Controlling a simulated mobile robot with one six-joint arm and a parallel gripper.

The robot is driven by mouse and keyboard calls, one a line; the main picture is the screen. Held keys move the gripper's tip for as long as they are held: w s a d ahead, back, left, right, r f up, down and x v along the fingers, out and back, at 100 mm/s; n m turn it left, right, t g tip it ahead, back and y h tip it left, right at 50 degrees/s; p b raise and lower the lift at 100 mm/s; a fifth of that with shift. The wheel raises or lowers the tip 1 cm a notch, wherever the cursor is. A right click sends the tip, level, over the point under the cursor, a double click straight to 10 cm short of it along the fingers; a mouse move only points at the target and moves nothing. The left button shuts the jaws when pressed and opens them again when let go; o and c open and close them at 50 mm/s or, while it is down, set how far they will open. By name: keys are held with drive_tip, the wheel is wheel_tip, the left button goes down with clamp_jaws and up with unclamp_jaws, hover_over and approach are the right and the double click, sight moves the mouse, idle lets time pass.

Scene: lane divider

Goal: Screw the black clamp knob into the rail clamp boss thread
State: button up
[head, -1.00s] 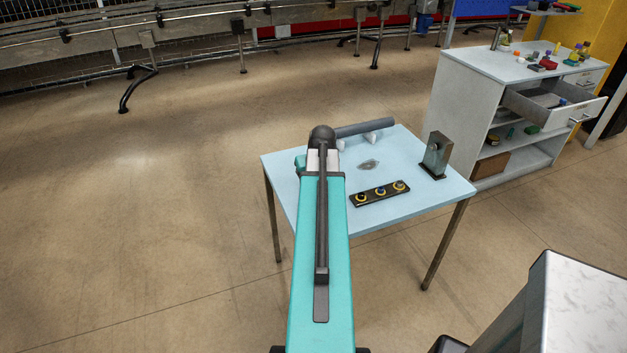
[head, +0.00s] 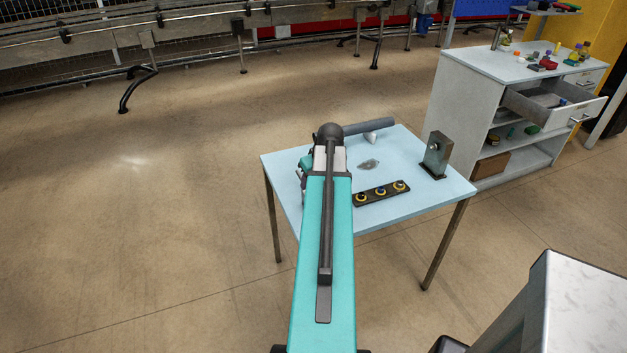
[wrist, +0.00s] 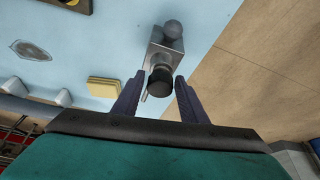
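In the wrist view, the rail clamp (wrist: 157,48) is a grey metal block with a rounded grey part, near the table edge. The black clamp knob (wrist: 160,82) is at the clamp's near side, in line with its boss; the thread itself is hidden. My gripper (wrist: 160,80) has one dark finger on each side of the knob, close to it. I cannot tell whether the fingers touch the knob. A small pale pin shows beside the left finger. In the head view, my arm hides the clamp and the knob.
The light blue table (head: 420,203) carries a dark holder with several ringed parts (head: 381,193), a grey rail (head: 368,126) and an upright metal block (head: 437,155). Yellow pads (wrist: 103,91) lie left of the clamp in the wrist view. Floor lies beyond the table edge.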

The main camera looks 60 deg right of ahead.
drive_tip(key=shift+n, duration=0.3)
drive_tip(key=shift+n+y, duration=0.3)
drive_tip(key=shift+n, duration=0.4)
drive_tip(key=shift+d+n, duration=0.1)
drive_tip(key=shift+n, duration=0.2)
drive_tip(key=shift+n+y+b, duration=0.3)
drive_tip(key=shift+n+y, duration=0.1)
drive_tip(key=shift+n, duration=0.2)
drive_tip(key=c, duration=0.6)
drive_tip(key=shift+o, duration=0.2)
drive_tip(key=shift+m+t, duration=0.3)
drive_tip(key=shift+m+h, duration=0.4)
drive_tip(key=shift+m, duration=0.2)
